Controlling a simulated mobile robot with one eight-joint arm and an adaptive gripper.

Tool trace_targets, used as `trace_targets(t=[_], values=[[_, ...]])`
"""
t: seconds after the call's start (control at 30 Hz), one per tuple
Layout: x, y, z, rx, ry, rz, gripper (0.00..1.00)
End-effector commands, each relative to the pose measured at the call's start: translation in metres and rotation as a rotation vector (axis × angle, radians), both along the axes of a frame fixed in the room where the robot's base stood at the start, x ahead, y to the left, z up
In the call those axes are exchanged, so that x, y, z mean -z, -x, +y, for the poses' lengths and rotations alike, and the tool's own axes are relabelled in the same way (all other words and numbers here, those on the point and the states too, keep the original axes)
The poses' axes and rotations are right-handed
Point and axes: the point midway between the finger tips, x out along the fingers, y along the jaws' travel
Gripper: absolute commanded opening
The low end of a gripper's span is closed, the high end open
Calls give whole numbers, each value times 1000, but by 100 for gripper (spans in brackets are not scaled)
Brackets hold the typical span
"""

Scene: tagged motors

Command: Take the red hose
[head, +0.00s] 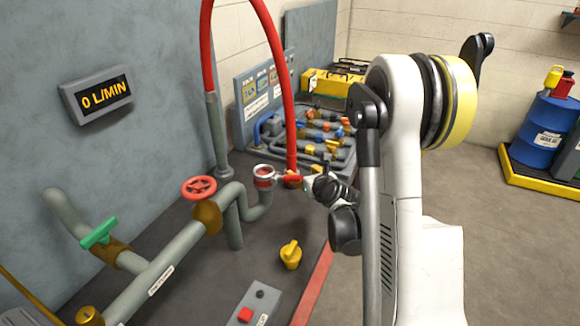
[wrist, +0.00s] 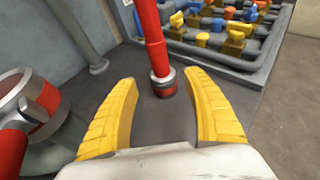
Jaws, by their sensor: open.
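The red hose (head: 277,60) arcs from a grey upright pipe over the top of the head view and hangs down beside my gripper (head: 293,181). In the wrist view the hose (wrist: 151,35) ends in a metal-banded coupling (wrist: 163,85). My gripper (wrist: 160,77) is open, with one yellow finger on each side of the hose's lower end. The hose end shows in the gap near the fingertips. I cannot tell whether a finger touches it. In the head view the hose end is partly hidden by the gripper.
A metal pipe mouth with a red ring (head: 264,176) stands just left of the gripper; it is close at the left in the wrist view (wrist: 38,100). A red valve wheel (head: 199,188), a green handle (head: 99,233) and a yellow knob (head: 291,254) are nearby. A valve rack (head: 318,140) stands behind.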

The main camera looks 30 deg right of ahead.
Motion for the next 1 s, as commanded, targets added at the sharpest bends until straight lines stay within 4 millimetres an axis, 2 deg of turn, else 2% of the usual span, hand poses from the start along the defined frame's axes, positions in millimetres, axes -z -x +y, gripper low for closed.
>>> trace_targets(t=[0.03, 0.13, 0.43, 0.7, 1.0], values=[[3, -11, -1, -1, 1, 0, 58], [3, -28, -3, -2, 1, 0, 58], [2, -56, -7, -1, 3, 0, 58], [20, -94, -11, -2, 2, 1, 58], [20, -98, -12, -1, 3, 1, 58]])
